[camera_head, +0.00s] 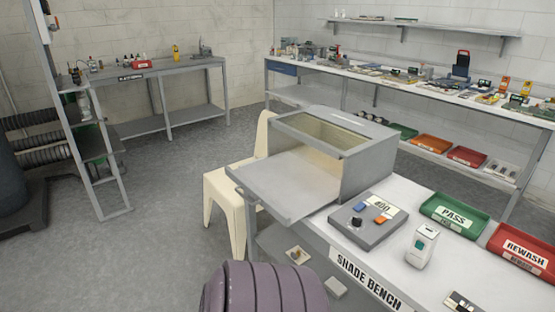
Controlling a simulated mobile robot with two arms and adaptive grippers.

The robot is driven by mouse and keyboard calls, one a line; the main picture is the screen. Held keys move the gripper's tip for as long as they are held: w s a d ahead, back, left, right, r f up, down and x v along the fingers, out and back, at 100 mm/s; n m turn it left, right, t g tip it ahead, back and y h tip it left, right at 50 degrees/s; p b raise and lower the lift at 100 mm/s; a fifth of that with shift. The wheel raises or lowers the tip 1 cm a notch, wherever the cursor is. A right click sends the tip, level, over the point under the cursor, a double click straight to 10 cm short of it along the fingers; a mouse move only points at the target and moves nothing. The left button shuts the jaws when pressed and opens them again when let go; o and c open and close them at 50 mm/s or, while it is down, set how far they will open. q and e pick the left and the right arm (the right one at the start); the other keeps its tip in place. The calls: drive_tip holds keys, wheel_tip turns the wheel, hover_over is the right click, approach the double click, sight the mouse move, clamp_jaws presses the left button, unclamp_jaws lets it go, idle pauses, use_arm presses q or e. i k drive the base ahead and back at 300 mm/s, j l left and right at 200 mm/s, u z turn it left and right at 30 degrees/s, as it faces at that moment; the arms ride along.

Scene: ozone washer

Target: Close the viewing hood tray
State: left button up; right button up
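The viewing hood (369,166) is a grey box with a framed window on top. It stands at the far end of the shade bench (403,272). Its flat grey tray (287,184) is slid out of the open front and sticks out past the bench's left edge. The inside of the hood looks empty where I can see it. Neither of my grippers shows in the head view.
On the bench are a control box (367,222) with buttons, a small white device (421,246), a green PASS tray (455,215) and a red REWASH tray (525,250). A cream chair (236,196) stands beside the hood, partly behind the tray.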

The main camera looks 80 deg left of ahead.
sight(290, 188)
drive_tip(key=u, duration=2.85)
